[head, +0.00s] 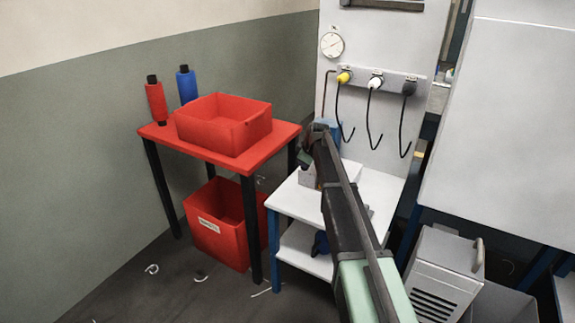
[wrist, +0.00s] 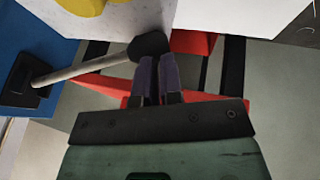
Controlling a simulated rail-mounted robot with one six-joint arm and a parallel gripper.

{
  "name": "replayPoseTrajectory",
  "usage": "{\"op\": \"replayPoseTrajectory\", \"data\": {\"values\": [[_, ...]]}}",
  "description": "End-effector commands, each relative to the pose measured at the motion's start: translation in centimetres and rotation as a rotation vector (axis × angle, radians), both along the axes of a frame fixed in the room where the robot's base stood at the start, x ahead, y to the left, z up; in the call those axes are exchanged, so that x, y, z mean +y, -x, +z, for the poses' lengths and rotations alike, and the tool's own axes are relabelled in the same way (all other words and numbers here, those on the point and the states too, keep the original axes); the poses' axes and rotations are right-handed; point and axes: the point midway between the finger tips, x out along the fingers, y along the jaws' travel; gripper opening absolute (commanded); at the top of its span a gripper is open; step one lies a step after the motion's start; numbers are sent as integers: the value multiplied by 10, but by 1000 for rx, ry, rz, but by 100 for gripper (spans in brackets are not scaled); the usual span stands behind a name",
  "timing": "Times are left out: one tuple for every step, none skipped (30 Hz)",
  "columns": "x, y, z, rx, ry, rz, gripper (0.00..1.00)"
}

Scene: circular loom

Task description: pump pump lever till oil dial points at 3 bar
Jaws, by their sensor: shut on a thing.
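The pump lever (wrist: 95,68) is a pale grey rod with a black knob (wrist: 148,45), running from a dark pivot on the blue pump body (wrist: 38,35) in the wrist view. My gripper (wrist: 157,72) has its purple fingertips closed at the knob, and the fingers partly hide its right end. In the head view the blue pump (head: 330,126) stands at the back of the white bench, largely behind my arm, and the lever cannot be made out. The oil dial (head: 332,44) is a round white gauge on the grey panel above; its needle is too small to read.
A grey strip (head: 395,81) below the dial carries yellow, white and black plugs with hanging cables. The white bench (head: 288,200) adjoins a red table (head: 180,143) with a red bin (head: 222,130) and two spools. A grey ventilated box (head: 440,265) stands at right.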

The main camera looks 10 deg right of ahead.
Motion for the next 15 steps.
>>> {"op": "replayPoseTrajectory", "data": {"values": [[-1, 0, -4, 8, 2, -1, 0], [-2, 0, -3, 10, 2, -1, 0], [-2, 0, -3, 10, 2, -1, 0], [-2, 0, -3, 10, 3, -1, 0], [-2, 1, -3, 12, 3, -1, 0], [-2, 1, -3, 12, 3, -1, 0], [-2, 1, -3, 13, 3, -2, 0], [-3, 1, -4, 13, 3, -2, 0], [-3, 1, -3, 13, 4, -2, 0], [-3, 1, -3, 13, 4, -2, 0], [-3, 2, -1, 13, 4, -2, 0], [-2, 3, 1, 13, 4, -2, 0], [-2, 4, 5, 13, 4, -2, 0], [-1, 6, 9, 12, 5, -2, 0], [1, 8, 15, 10, 4, -1, 0]]}}
